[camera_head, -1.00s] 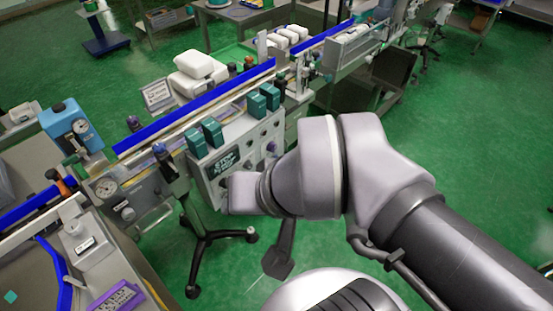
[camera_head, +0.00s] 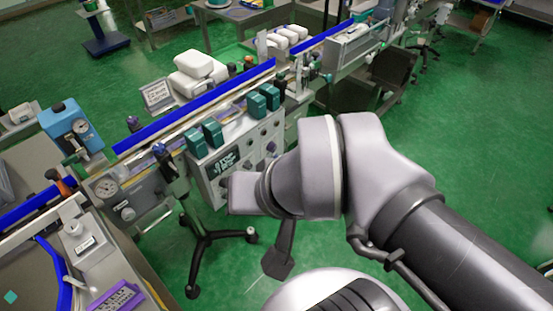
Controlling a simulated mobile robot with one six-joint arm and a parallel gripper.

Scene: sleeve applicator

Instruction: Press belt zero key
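A light grey control panel (camera_head: 213,188) with a dark lettered display or label (camera_head: 223,165) and several knobs is on the front of the conveyor machine. Several teal blocks (camera_head: 213,132) sit along its top. I cannot pick out the belt zero key; the lettering is too small to read. My arm's wrist reaches from the right to the panel and covers its lower right part. My gripper cannot be made out, so whether it touches the panel is hidden.
A conveyor with blue rails (camera_head: 195,107) runs diagonally behind the panel. A black stand (camera_head: 205,240) with spread feet is on the green floor in front. A dark grey paddle-shaped piece (camera_head: 278,262) shows below my wrist. Blue gauge equipment (camera_head: 66,122) stands at the left.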

